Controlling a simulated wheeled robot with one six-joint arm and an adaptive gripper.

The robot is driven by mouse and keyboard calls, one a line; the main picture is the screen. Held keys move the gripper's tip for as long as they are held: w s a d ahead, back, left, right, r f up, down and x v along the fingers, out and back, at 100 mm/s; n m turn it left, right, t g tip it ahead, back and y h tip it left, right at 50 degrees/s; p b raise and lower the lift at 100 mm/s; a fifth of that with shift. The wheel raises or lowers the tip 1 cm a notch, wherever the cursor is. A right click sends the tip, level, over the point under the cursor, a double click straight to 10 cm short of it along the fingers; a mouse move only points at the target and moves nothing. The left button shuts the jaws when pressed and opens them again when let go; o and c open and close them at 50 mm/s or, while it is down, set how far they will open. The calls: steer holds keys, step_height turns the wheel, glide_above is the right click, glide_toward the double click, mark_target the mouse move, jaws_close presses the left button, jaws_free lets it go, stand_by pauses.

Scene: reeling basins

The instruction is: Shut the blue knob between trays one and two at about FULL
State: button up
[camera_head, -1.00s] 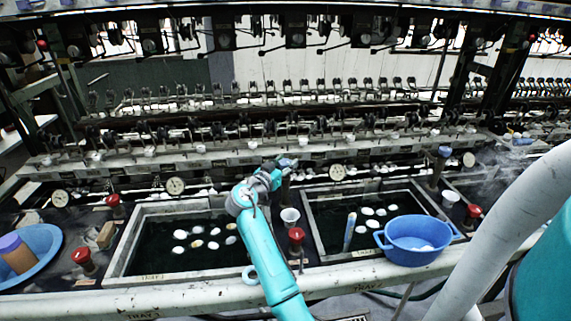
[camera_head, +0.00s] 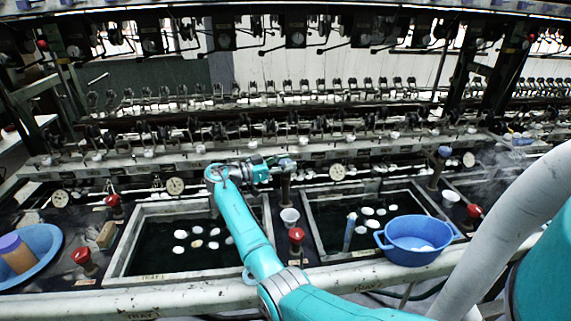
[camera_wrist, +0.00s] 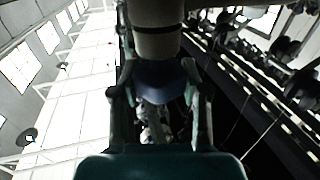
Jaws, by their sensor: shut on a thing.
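The blue knob (camera_head: 287,164) tops a dark post between tray one (camera_head: 122,243) on the left and tray two (camera_head: 314,228) on the right. My gripper (camera_head: 278,165) reaches it from the left in the head view. In the wrist view, the fingers of my gripper (camera_wrist: 162,95) are closed on either side of the blue knob (camera_wrist: 160,78), and the pale post (camera_wrist: 158,42) shows above it. The knob's marks, including FULL, cannot be read, and the fingers partly hide it.
A red knob (camera_head: 296,236) and a white cup (camera_head: 289,216) stand below the blue knob. A blue basin (camera_head: 416,238) sits at tray two's front right corner. A round gauge (camera_head: 337,172) is just right. Another blue knob (camera_head: 445,152) stands further right.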

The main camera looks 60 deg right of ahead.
stand_by(0.4)
steer(key=o, duration=1.2)
steer(key=shift+c, duration=0.2)
steer(key=v, duration=1.2)
